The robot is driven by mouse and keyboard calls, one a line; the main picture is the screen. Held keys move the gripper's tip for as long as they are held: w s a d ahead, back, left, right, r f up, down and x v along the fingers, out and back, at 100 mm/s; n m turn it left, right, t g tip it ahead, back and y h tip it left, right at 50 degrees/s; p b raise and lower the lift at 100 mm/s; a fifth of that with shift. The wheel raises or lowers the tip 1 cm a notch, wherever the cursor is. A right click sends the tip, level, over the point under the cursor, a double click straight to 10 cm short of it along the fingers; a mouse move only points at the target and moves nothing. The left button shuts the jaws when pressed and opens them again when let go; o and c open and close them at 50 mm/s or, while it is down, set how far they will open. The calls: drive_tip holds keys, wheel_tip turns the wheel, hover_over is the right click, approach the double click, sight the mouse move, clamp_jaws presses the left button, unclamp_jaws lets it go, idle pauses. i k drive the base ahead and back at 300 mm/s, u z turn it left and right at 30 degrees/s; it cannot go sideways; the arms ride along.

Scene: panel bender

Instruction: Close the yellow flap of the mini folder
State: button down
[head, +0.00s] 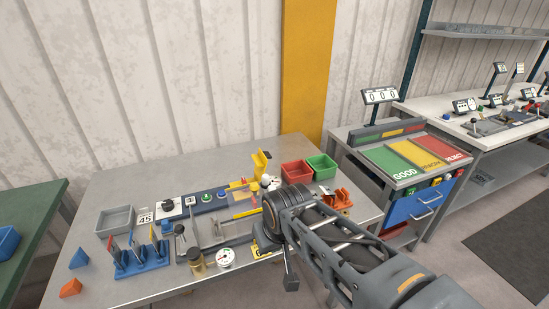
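A small upright yellow piece (261,162) stands at the back of the grey workbench, just left of the red bin. A low yellow bar (246,213) lies among grey parts in the middle of the bench. I cannot tell for sure which of these is the flap of the mini folder, as the parts are small and my arm covers some of the bench. My gripper (290,277) shows as a dark, narrow shape below my wrist, over the bench's front right part. It is apart from both yellow pieces. Its fingers are too unclear to tell open from shut.
A blue rack (142,258) with upright pieces, a round gauge (226,257) and a brass cylinder (196,260) stand at the front. Red (297,171) and green (322,166) bins and an orange fixture (338,198) sit right.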

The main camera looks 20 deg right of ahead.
sight(260, 160)
drive_tip(key=u, duration=1.7)
drive_tip(key=k, duration=0.85)
drive_tip(key=z, duration=1.4)
drive_tip(key=i, duration=1)
